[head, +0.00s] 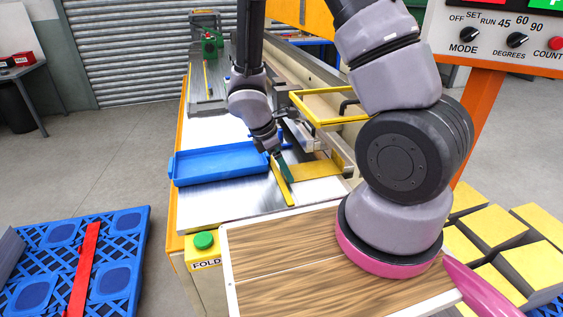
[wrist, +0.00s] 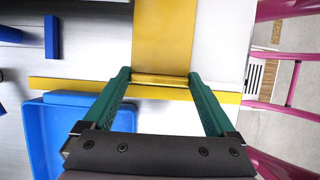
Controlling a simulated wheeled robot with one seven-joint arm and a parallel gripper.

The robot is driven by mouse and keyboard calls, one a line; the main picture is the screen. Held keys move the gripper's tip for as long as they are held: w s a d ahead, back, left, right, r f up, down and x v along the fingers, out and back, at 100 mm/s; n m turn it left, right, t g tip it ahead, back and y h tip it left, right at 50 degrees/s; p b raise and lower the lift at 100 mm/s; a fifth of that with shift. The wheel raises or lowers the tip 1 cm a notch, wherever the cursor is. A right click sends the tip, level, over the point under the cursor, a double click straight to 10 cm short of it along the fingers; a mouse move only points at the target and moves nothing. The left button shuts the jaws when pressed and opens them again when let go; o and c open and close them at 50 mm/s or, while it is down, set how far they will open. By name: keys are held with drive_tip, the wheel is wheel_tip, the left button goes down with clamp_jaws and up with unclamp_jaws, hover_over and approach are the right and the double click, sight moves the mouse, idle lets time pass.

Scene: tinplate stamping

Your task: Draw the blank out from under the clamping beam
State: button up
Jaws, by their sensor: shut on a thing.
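The blank looks to be the flat yellow sheet (head: 318,169) on the bed; it also shows in the wrist view (wrist: 175,40), running away from my gripper to the top edge. A raised yellow lip spans its near end. My gripper (wrist: 160,77) has its green fingers wide apart, one at each side of that lip, shut on it. In the head view my gripper (head: 284,172) is at the sheet's left end. The grey clamping beam (head: 302,142) lies behind the sheet, partly hidden by my arm. I cannot tell whether any of the sheet is under it.
A long yellow strip (wrist: 60,84) crosses the bed beside the gripped end. A blue tray (head: 222,164) sits just left of my gripper. A yellow guard frame (head: 325,123) stands over the beam side. A wooden-topped table (head: 280,265) is in front. Pale bed shows near the strip.

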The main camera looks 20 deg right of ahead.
sight(297, 192)
drive_tip(key=shift+s, duration=3.5)
drive_tip(key=shift+s, duration=0.4)
drive_tip(key=o, duration=1)
drive_tip(key=v, duration=1)
drive_tip(key=shift+a+r, duration=0.2)
drive_tip(key=shift+r, duration=0.15)
